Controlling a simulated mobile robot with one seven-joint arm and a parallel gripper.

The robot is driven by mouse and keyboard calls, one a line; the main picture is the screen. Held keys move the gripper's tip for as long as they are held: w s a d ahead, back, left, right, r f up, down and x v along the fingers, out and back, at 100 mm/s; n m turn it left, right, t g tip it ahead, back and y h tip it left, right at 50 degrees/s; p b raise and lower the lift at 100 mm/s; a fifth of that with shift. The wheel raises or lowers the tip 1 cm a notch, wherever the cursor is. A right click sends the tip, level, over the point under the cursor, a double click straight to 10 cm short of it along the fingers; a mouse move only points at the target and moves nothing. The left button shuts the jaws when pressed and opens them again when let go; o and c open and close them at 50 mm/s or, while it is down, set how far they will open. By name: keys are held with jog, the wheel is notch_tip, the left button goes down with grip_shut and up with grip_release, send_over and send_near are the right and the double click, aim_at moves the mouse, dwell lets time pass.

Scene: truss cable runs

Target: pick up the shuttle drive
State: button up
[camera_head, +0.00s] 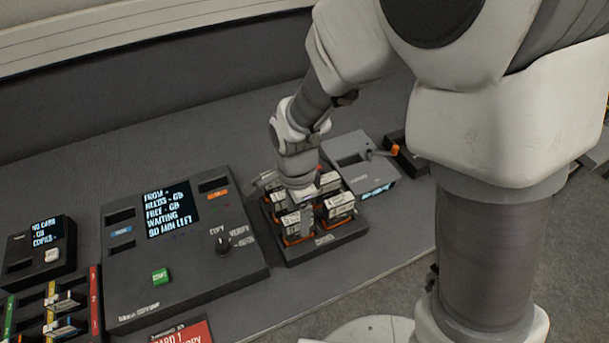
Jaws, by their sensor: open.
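Several small white-and-black drives with orange bases stand upright in a dark tray (322,250). One drive (291,226) stands at the tray's front left and another drive (340,206) at its right. I cannot tell which of them is the shuttle drive, as the labels are too small to read. My gripper (300,196) is open and points down over the back left of the tray, close above the drives. It hides part of the drives behind it, and I cannot tell whether its fingers touch one.
Left of the tray is a console (135,292) with a lit screen, a green button and a knob. A grey device (372,172) with an orange-tipped lever stands behind right. Farther left are a small display box (40,250) and a colored card rack (65,313). A wall runs behind.

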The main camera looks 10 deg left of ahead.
aim_at(298, 230)
jog(key=shift+w+f, duration=0.15)
jog(key=shift+f, duration=1.25)
jog(key=shift+w+f, duration=0.1)
jog(key=shift+f, duration=1.25)
grip_shut()
